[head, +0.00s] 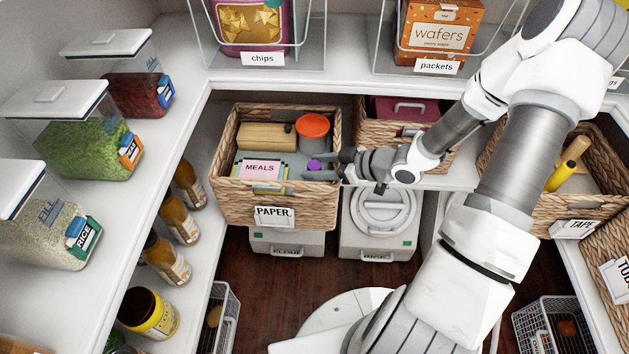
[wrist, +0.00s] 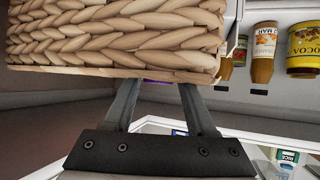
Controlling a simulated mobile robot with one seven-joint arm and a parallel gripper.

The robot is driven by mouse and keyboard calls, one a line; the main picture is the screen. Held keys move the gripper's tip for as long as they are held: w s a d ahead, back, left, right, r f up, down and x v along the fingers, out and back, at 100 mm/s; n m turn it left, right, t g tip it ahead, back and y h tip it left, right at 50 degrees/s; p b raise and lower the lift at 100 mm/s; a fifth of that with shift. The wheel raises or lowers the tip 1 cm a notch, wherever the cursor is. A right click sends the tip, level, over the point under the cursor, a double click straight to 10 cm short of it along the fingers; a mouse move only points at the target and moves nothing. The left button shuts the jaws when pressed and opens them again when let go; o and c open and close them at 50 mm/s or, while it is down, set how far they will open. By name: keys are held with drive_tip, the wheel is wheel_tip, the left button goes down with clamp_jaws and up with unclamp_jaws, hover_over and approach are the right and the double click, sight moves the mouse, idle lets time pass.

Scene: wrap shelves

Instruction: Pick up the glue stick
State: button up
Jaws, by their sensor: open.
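A small purple round top, which looks like the glue stick (head: 315,165), shows at the right side of the woven basket labelled PAPER (head: 233,205). The rest of it is hidden. My gripper (head: 320,166) reaches in from the right over the basket's rim, with its fingers spread on either side of the purple top. In the wrist view my gripper (wrist: 161,84) is open. A thin purple sliver of the glue stick (wrist: 158,81) shows between the fingertips, just below the basket's woven wall (wrist: 120,40). I cannot tell whether the fingers touch it.
The same basket holds a wooden box (head: 266,136), an orange-lidded round container (head: 313,125) and a MEALS card pack (head: 260,169). A basket with a maroon box (head: 400,107) stands to the right, behind my arm. White bins (head: 378,225) stand below.

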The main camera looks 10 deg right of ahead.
drive_tip(key=b+x, duration=0.1)
drive_tip(key=x, duration=0.2)
drive_tip(key=shift+w+a+f+b, duration=0.1)
drive_tip(key=shift+w+f+b, duration=0.15)
drive_tip(key=shift+f+b, duration=0.1)
drive_tip(key=shift+w+a, duration=0.15)
drive_tip(key=shift+a, duration=0.05)
drive_tip(key=shift+r, duration=0.1)
drive_tip(key=shift+c, duration=0.4)
clamp_jaws()
